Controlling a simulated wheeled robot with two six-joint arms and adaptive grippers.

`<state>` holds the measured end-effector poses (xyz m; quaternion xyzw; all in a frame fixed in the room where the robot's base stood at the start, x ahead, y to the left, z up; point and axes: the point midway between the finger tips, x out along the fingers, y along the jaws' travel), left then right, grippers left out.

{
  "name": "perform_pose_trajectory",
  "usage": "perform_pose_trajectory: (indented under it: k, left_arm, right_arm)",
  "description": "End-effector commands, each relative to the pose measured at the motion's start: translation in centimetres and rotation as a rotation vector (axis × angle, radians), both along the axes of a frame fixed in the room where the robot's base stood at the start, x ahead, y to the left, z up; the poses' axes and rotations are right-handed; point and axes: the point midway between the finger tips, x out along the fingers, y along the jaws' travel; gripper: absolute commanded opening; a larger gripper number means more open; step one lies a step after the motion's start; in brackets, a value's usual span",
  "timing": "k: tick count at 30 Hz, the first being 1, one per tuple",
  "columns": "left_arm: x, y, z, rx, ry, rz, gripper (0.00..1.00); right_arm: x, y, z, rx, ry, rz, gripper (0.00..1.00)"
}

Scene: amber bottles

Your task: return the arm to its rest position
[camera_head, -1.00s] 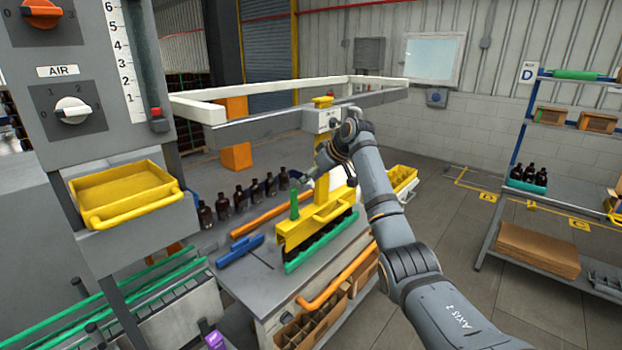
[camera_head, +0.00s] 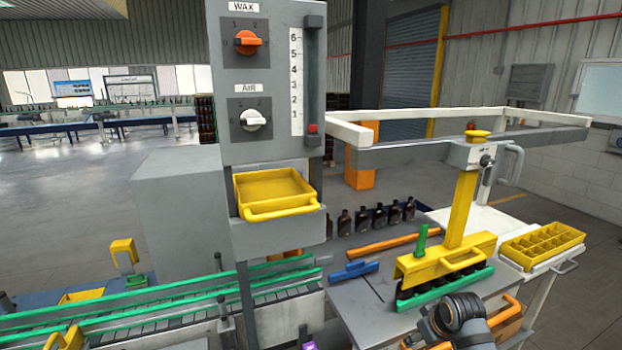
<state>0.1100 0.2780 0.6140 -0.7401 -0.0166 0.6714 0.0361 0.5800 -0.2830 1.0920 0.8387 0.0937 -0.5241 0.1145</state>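The end of my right arm (camera_head: 460,318) shows at the bottom, right of the middle, as a dark rounded joint and a grey link. It is in front of the workbench's near edge, below the yellow clamp bar (camera_head: 447,258). I cannot make out its fingertips, so whether this gripper is open or shut is unclear. It appears apart from the yellow post (camera_head: 461,208) and its grey handle (camera_head: 513,163). My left arm and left gripper are not in view.
A control panel (camera_head: 268,130) with a yellow tray (camera_head: 273,190) stands in the middle. Dark bottles (camera_head: 378,215) line the bench's back. A white overhead frame (camera_head: 440,140) spans the bench. A yellow divided crate (camera_head: 541,245) is at the right. A green-railed conveyor (camera_head: 150,300) runs along the front left.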

Motion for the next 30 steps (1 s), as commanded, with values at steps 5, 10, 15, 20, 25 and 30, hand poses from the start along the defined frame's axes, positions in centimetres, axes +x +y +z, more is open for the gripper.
perform_pose_trajectory:
  k: [5,10,15,20,25,30]
  left_arm:
    - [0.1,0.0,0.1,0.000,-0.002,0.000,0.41]
    - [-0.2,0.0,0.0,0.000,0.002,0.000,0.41]
    - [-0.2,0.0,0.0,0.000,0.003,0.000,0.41]
    - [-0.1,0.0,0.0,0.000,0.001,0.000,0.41]
    - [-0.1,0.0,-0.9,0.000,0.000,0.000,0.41]
    - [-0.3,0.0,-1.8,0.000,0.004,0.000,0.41]
  right_arm:
    - [-10.2,2.8,-5.1,-0.017,0.059,-0.059,0.49]
    - [-16.4,3.7,-6.1,-0.021,0.086,-0.113,0.49]
    - [-21.3,4.2,-6.0,-0.023,0.107,-0.165,0.49]
    - [-25.2,4.3,-5.4,-0.026,0.122,-0.213,0.49]
    - [-25.5,4.0,-9.2,-0.030,0.142,-0.235,0.49]
    - [-24.9,3.5,-15.0,-0.031,0.160,-0.239,0.49]
